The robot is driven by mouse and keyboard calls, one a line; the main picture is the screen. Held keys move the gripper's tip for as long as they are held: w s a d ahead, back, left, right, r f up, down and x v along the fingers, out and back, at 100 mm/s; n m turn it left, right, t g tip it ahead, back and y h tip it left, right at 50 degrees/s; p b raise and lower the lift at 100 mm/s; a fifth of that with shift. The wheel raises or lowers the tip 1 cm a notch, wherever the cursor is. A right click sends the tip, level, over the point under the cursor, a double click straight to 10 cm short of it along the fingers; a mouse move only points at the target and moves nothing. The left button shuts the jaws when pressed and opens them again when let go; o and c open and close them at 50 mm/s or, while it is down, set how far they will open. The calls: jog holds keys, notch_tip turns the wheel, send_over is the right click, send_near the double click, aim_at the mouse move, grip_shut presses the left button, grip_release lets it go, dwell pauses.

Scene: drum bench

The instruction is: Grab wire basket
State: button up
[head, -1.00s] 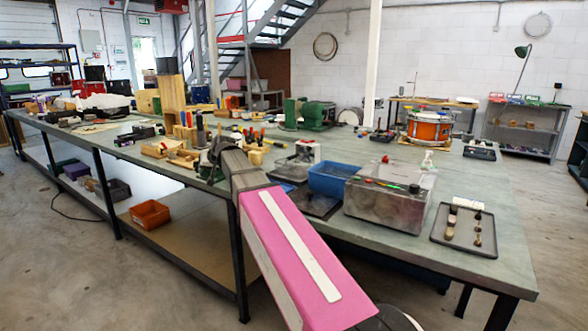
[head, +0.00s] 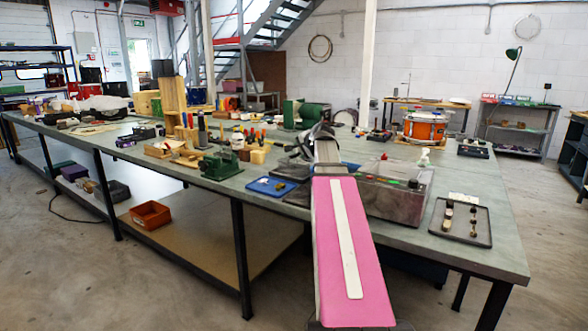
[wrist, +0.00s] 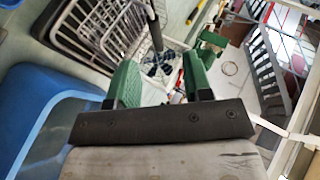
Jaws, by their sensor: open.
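The wire basket (wrist: 104,28) shows at the upper left of the wrist view, with grey and white wire bars. It is cut off by the frame's top edge. In the head view I cannot make it out; my arm and gripper cover that part of the bench. My gripper (wrist: 162,80) has two green-padded fingers standing apart with nothing between them. The basket lies beyond and left of the fingers; contact is not visible. In the head view my gripper (head: 319,134) is above the bench, small and partly hidden by my arm.
A blue bin (wrist: 45,110) is close on the left in the wrist view. On the bench (head: 480,262), a grey metal box (head: 395,195) and a dark tray (head: 460,222) stand right of my arm. A blue tray (head: 270,187) and green vise (head: 222,163) stand left.

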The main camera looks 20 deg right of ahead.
aim_at(296, 155)
jog(key=shift+m, duration=0.3)
jog(key=x, duration=0.3)
jog(key=d+x, duration=0.1)
jog(key=x, duration=0.6)
jog(key=shift+d+f, duration=0.15)
jog(key=shift+d, duration=0.05)
grip_shut()
